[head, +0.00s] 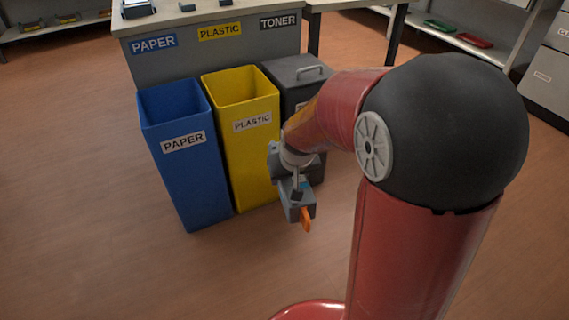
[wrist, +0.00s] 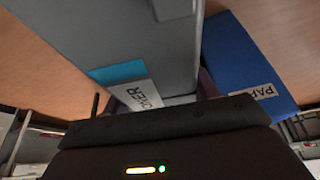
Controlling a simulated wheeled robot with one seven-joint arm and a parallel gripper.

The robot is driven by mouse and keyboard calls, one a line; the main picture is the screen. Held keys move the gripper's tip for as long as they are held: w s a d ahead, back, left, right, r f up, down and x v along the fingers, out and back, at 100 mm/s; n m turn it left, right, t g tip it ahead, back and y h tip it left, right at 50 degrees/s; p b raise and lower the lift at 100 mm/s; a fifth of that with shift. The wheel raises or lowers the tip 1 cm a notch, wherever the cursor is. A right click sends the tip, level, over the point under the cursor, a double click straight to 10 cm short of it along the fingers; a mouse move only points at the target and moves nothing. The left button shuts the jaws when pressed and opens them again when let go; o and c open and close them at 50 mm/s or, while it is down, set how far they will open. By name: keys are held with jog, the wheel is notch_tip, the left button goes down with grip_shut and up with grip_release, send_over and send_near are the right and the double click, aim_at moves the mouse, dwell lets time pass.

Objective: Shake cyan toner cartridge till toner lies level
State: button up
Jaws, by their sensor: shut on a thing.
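My gripper (head: 298,187) hangs in the air in front of the bins in the head view. It is shut on a grey toner cartridge (head: 295,210) with an orange tab (head: 306,219) at its lower end. In the wrist view the grey cartridge (wrist: 155,45) fills the upper middle, above the dark gripper body. It carries a cyan patch (wrist: 117,72) and a white label (wrist: 135,95) with partly hidden lettering. My fingers are mostly hidden. The toner inside the cartridge cannot be seen.
A blue paper bin (head: 185,165), a yellow plastic bin (head: 247,150) and a dark grey lidded bin (head: 292,80) stand behind the gripper. A grey counter (head: 205,55) is behind them. Shelves (head: 470,45) stand at the back right. The floor at the left is clear.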

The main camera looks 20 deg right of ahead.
jog(key=w, duration=0.5)
jog(key=shift+w, duration=0.3)
jog(key=s, duration=1.2)
jog(key=shift+s, duration=0.15)
jog(key=w, duration=1.2)
jog(key=shift+w, duration=0.15)
jog(key=s, duration=1.2)
jog(key=shift+s+r, duration=0.1)
jog(key=w, duration=1.2)
